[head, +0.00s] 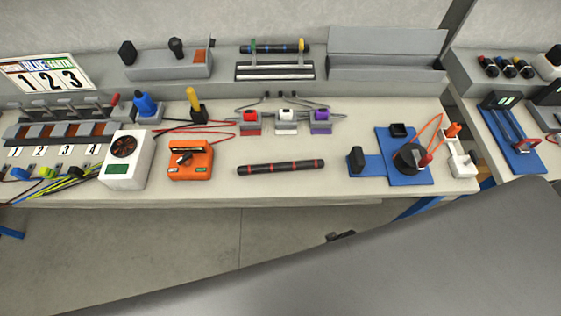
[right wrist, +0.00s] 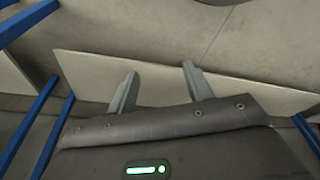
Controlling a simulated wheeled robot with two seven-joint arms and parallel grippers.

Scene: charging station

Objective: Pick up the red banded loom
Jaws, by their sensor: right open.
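The red banded loom (head: 280,167) is a dark rod with several red bands. It lies flat near the front edge of the workbench in the head view, slightly tilted, with nothing touching it. My right gripper (right wrist: 158,80) shows in the right wrist view with two grey fingers spread apart and nothing between them. The loom is not visible in that view. My left gripper is not in view.
An orange device (head: 190,163) stands left of the loom and a blue mat (head: 408,176) with a round dark part lies to its right. Another dark rod (head: 275,48) rests on a rear stand. Bench surface around the loom is clear.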

